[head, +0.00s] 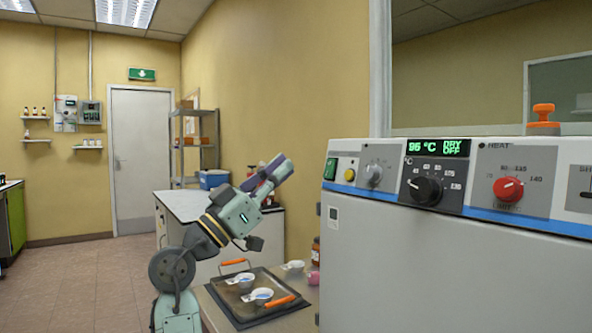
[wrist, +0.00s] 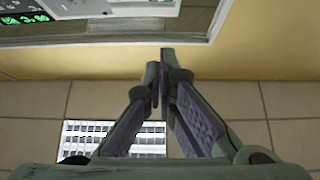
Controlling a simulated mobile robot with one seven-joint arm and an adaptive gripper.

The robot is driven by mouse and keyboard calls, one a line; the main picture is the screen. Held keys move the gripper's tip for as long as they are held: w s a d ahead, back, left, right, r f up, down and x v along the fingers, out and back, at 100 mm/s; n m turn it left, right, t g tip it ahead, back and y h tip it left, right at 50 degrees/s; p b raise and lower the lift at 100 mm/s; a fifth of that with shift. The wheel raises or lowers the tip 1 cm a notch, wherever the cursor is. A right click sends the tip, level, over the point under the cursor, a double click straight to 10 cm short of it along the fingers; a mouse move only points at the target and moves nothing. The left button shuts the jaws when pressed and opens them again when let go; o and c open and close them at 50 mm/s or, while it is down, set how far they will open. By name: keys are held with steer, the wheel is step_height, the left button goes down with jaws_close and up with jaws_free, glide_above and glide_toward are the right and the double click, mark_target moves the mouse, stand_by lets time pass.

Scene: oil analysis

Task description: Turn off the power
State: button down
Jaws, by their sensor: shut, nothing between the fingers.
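The white oven-like machine (head: 440,260) with a blue stripe stands at the right of the head view. A green rocker switch (head: 330,168) is at the left end of its panel, beside a yellow button (head: 350,174). Its green display (head: 438,148) is lit and reads 96 °C. My gripper (head: 284,166) is shut and empty, raised to the left of the machine and apart from it. In the wrist view my gripper (wrist: 161,62) has its fingertips together. Part of the machine's panel (wrist: 110,8) and display show at that view's top left; the green switch is not clear there.
A dark tray (head: 237,313) with small white cups and orange handles lies on the counter below my arm. A black knob (head: 425,190) and a red knob (head: 508,188) sit farther right on the panel. A cabinet with a white top (head: 185,206) stands behind my arm.

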steer(key=v, duration=0.2)
steer(key=b+v, duration=0.1)
steer(key=v, duration=0.2)
steer(key=shift+s+a+r, duration=0.15)
steer(key=shift+s+r, duration=0.05)
steer(key=shift+r, duration=0.1)
